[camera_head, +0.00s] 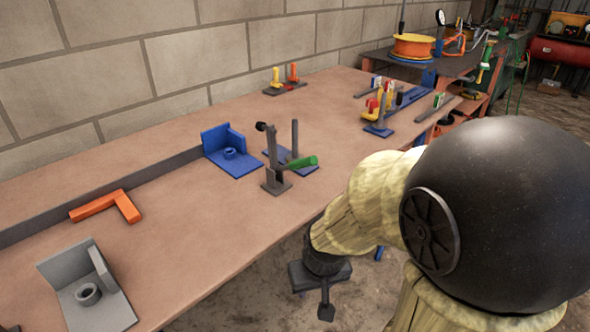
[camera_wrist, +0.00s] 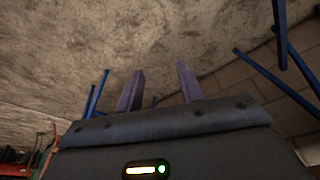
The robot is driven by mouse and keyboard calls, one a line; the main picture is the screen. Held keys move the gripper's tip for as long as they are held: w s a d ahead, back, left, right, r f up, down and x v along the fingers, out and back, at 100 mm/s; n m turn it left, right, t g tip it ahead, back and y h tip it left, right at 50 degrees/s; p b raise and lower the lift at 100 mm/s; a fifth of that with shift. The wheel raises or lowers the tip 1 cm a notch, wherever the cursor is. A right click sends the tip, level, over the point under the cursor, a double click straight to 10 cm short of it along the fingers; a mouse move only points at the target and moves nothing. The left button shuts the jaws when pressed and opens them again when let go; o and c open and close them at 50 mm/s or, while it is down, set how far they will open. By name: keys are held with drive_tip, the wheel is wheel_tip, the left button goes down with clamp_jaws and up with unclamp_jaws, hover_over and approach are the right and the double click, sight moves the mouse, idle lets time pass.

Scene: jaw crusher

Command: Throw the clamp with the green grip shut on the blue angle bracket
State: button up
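The clamp with the green grip (camera_head: 275,178) stands on the bench in the head view. Its green grip (camera_head: 302,163) points right, lying low, and its dark arm rises on the left. The blue angle bracket (camera_head: 225,150) sits to the left of the clamp, apart from it, with upright walls and a round boss on its base. My gripper (camera_head: 323,290) hangs in front of the bench edge, below the top, away from both. In the wrist view its two fingers (camera_wrist: 159,88) are spread with nothing between them.
A grey bracket (camera_head: 95,300) and an orange L-shaped piece (camera_head: 105,205) lie on the left of the bench (camera_head: 200,235). A blue-based piece with a dark upright (camera_head: 295,140) stands close behind the clamp. More clamps (camera_head: 380,105) stand further right. Blue bars (camera_wrist: 97,95) show near my fingers.

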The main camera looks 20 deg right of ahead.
drive_tip(key=shift+r, duration=0.25)
drive_tip(key=c, duration=0.5)
drive_tip(key=p+v, duration=0.2)
drive_tip(key=w+p+v, duration=0.1)
drive_tip(key=p+v, duration=0.1)
drive_tip(key=shift+r, duration=0.1)
clamp_jaws()
drive_tip(key=shift+d, duration=0.1)
